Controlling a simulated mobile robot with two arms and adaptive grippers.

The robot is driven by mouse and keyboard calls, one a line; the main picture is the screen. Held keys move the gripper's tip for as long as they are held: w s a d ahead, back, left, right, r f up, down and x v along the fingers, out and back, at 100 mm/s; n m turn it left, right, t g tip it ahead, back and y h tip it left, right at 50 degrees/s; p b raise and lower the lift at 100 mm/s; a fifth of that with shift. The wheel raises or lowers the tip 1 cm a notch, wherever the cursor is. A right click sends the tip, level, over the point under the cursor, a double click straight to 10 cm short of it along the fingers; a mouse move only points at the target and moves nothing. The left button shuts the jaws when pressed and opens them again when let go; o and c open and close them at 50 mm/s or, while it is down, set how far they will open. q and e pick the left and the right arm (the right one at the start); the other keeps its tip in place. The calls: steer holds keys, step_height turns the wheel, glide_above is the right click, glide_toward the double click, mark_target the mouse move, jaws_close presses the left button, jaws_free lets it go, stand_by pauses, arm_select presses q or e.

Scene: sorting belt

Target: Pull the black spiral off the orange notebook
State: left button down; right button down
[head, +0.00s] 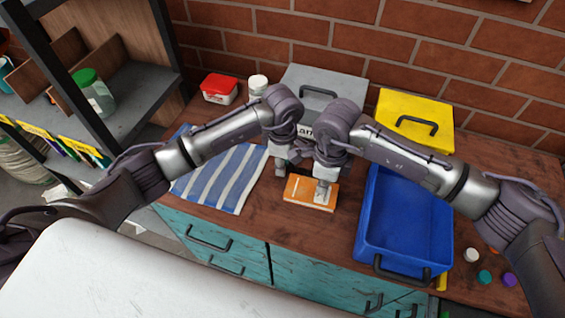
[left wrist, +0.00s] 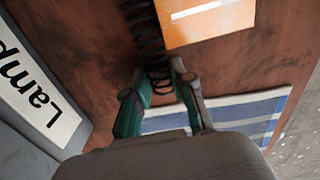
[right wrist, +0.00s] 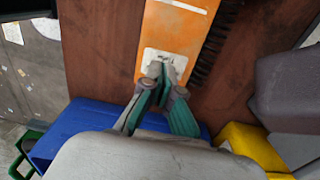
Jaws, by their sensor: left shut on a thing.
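The orange notebook (head: 297,192) lies flat on the wooden worktop, with a white patch on its cover. It also shows in the left wrist view (left wrist: 212,24) and the right wrist view (right wrist: 172,30). The black spiral (left wrist: 146,32) runs along the notebook's long edge; in the right wrist view the spiral (right wrist: 214,45) is at the cover's right side. My left gripper (left wrist: 160,76) is shut on one end of the spiral. My right gripper (right wrist: 162,72) has its fingertips together on the white patch of the cover. In the head view the spiral is mostly hidden.
A blue tray (head: 365,225) stands right of the notebook and a striped cloth (head: 215,180) lies to the left. A grey box (head: 325,80) and a yellow box (head: 400,103) stand behind. Bottle caps (head: 484,277) lie at the right front.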

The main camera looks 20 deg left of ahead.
mark_target(321, 197)
steer(key=shift+f, duration=1.35)
steer(key=shift+f, duration=0.1)
stand_by(0.7)
arm_select(q)
steer(key=c, duration=1.7)
jaws_free()
steer(key=shift+c, duration=0.2)
arm_select(e)
steer(key=shift+s, duration=0.1)
arm_select(q)
steer(key=shift+c, duration=0.7)
steer(key=shift+r, duration=0.1)
steer(key=shift+w+r, duration=0.15)
steer(key=shift+w+r, duration=0.25)
steer(key=shift+r, duration=0.25)
steer(key=shift+w+r, duration=0.25)
steer(key=shift+r, duration=0.2)
arm_select(e)
steer(key=shift+s+f, duration=0.1)
steer(key=shift+f, duration=0.05)
arm_select(q)
steer(key=shift+r, duration=0.1)
